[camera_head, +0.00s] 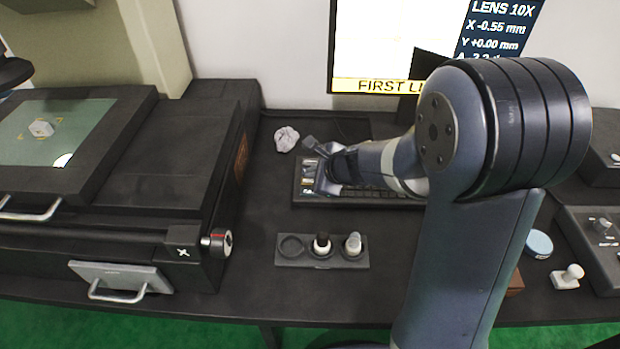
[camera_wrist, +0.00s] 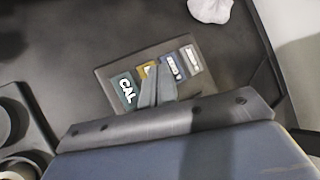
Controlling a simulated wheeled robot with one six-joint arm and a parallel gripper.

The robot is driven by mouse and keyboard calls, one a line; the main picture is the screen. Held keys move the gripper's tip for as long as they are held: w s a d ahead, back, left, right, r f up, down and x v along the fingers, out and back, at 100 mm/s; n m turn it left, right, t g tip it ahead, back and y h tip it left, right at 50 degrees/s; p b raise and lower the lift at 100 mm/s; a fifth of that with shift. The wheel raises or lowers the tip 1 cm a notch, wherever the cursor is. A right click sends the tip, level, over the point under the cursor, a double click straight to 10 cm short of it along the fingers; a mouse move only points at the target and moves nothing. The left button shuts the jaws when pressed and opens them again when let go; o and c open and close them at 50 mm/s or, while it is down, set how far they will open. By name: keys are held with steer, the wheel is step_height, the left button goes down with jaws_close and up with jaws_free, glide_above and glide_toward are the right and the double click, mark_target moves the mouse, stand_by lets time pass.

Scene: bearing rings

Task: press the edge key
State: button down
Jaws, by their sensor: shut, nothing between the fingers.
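A dark keyboard (camera_head: 302,200) lies on the bench below the monitor. In the wrist view the end of its keypad (camera_wrist: 107,75) shows a row of coloured keys: a green CAL key (camera_wrist: 126,92), a yellow key (camera_wrist: 147,69), a blue key (camera_wrist: 172,67) and a pale key (camera_wrist: 193,60). I cannot read which one is the edge key. My gripper (camera_wrist: 158,68) is shut and empty, its tips over the row between the yellow and blue keys and partly covering both. In the head view my gripper (camera_head: 324,182) is at the keyboard's left end; I cannot tell whether it touches.
A crumpled white cloth (camera_head: 287,139) lies behind the keyboard. A holder (camera_head: 292,262) with two small bottles stands in front. A large dark machine (camera_head: 150,150) fills the left. A white stamp-like piece (camera_head: 567,277) and a blue round piece (camera_head: 539,244) lie at right.

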steer(key=shift+r, duration=0.3)
steer(key=shift+r+p, duration=2.25)
steer(key=shift+r, duration=0.15)
